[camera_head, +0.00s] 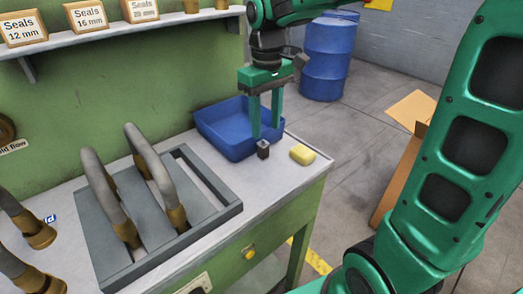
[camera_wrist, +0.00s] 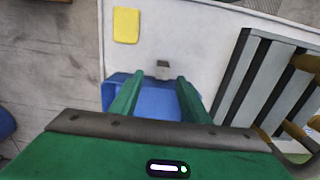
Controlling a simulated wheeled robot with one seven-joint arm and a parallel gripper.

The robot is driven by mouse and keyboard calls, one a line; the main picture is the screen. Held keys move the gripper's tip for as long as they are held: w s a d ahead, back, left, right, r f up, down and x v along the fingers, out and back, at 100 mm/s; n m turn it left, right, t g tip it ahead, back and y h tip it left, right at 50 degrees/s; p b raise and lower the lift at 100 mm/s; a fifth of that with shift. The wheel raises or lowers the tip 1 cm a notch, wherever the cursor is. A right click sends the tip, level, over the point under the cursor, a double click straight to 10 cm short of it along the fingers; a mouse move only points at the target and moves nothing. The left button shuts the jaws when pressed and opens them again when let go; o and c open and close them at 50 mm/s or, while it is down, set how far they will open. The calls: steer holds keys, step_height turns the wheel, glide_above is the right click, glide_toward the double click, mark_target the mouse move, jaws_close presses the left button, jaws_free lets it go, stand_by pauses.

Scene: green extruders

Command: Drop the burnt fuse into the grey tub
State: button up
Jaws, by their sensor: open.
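A small dark block with a lighter grey top, which looks like the burnt fuse (camera_head: 263,149), stands on the bench near its right edge, in front of a blue tub (camera_head: 213,142). In the wrist view the small block (camera_wrist: 163,70) lies just beyond the gap between the fingertips. My gripper (camera_head: 266,137) points down with its green fingers apart and empty, its tips just above or beside the block; I cannot tell whether they touch it. The blue tub (camera_wrist: 157,103) is partly hidden behind the fingers. I see no clearly grey tub.
A yellow block (camera_head: 303,154) lies right of the dark one. A grey tray (camera_head: 228,215) with curved pipes takes up the bench's middle. A shelf (camera_head: 120,33) with seal boxes is above. Blue barrels (camera_head: 327,55) and a cardboard box (camera_head: 403,165) stand on the floor.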

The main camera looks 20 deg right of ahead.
mark_target(263, 147)
steer(key=shift+w+a+f, duration=0.1)
steer(key=shift+a+f, duration=0.1)
steer(key=shift+f, duration=1.9)
steer(key=shift+w+a+f, duration=0.1)
steer(key=shift+a+f, duration=0.05)
steer(key=shift+f, duration=1.95)
jaws_close()
